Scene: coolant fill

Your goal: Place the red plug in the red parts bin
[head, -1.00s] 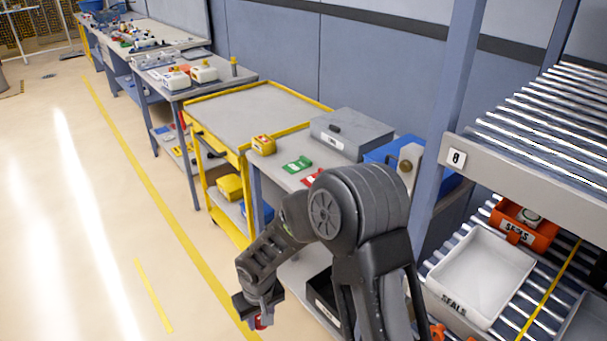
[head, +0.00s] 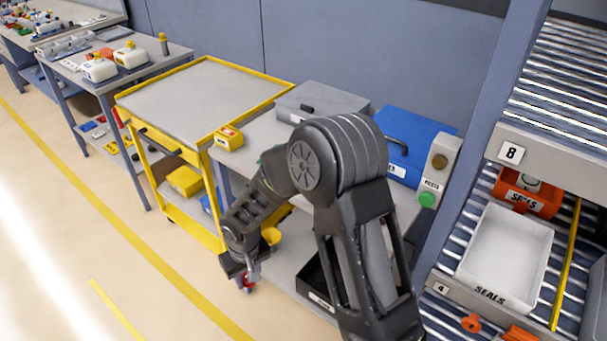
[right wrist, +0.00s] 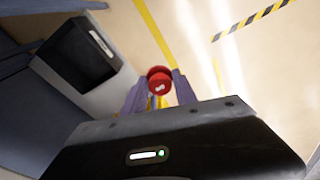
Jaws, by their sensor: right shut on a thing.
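My right gripper (head: 244,272) is low in front of the grey workbench, above the floor. It is shut on the red plug (head: 249,286), a small red piece at its fingertips. In the right wrist view the red plug (right wrist: 159,82) shows as a red rounded piece between the two fingers (right wrist: 158,96). I cannot pick out a bin that is surely the red parts bin; part of the bench is hidden behind my right arm. My left gripper is not in view.
An orange-red bin (head: 527,192) and a white bin (head: 508,255), both marked SEALS, sit on the roller rack at right. A black bin (head: 316,285) is on the bench's lower shelf. A yellow-edged cart (head: 205,95) stands left of the bench. The floor at left is clear.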

